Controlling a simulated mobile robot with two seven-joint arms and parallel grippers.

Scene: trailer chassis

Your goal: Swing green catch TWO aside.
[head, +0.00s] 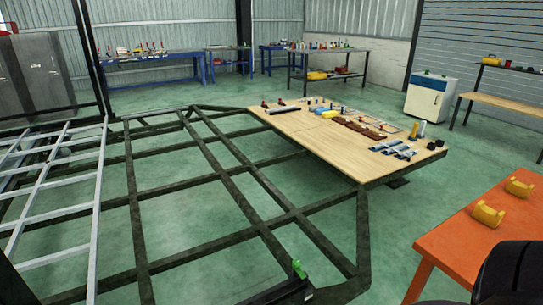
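One small green piece (298,268) shows in the head view, near the bottom right of centre. It stands upright on a black block at the front end of the dark chassis frame (262,226). It may be a green catch, but no number is readable on it, so I cannot tell if it is catch TWO. Its exact shape and how it is fixed are too small to make out. Neither of my grippers is in view.
A wooden board (320,150) with several small parts lies on the frame's right side. An orange table (475,245) with two yellow objects stands at right. A dark rounded shape fills the bottom right corner. Green floor (400,225) is clear between frame and orange table.

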